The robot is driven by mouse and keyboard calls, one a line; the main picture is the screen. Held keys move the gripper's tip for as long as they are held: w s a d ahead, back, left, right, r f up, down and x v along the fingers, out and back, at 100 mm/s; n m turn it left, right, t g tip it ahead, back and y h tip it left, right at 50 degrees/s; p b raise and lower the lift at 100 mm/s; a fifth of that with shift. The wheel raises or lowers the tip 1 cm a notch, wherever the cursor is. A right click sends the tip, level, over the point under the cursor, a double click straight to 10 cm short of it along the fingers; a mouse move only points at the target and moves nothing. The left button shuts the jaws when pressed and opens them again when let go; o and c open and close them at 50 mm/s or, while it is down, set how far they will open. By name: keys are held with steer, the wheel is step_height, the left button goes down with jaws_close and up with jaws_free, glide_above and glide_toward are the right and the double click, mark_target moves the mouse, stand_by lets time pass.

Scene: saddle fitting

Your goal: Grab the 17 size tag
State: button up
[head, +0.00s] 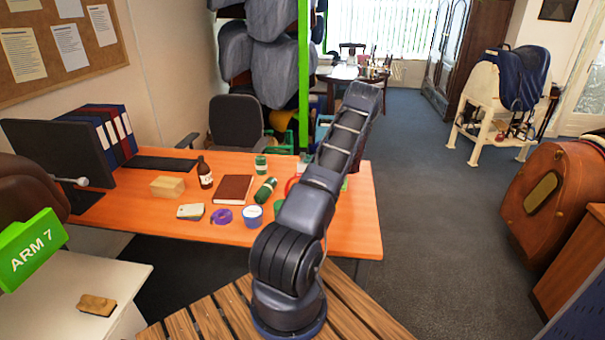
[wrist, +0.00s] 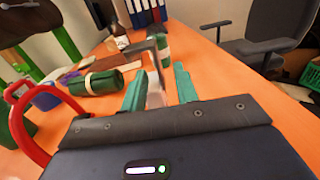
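In the wrist view my gripper (wrist: 160,70) has its two teal fingers apart, low over the orange table. A narrow pale grey piece (wrist: 155,90) shows in the gap between them, with a dark bar-like thing just beyond it. I cannot tell what these are or whether the fingers touch them. No number 17 is readable in either view, so I cannot pick out the size tag. In the head view my arm hides most of the gripper and the table spot under it.
On the orange table (head: 340,235) stand a brown bottle (head: 205,173), a brown book (head: 232,189), a purple roll (head: 222,217) and a white-and-blue cup (head: 252,215). A green banded cylinder (wrist: 103,82) lies left of my fingers, near a red loop (wrist: 75,103). An office chair (head: 236,122) stands behind.

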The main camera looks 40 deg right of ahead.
steer(key=x, duration=0.5)
steer(key=shift+w+a, duration=0.15)
steer(key=shift+w, duration=0.05)
jaws_close()
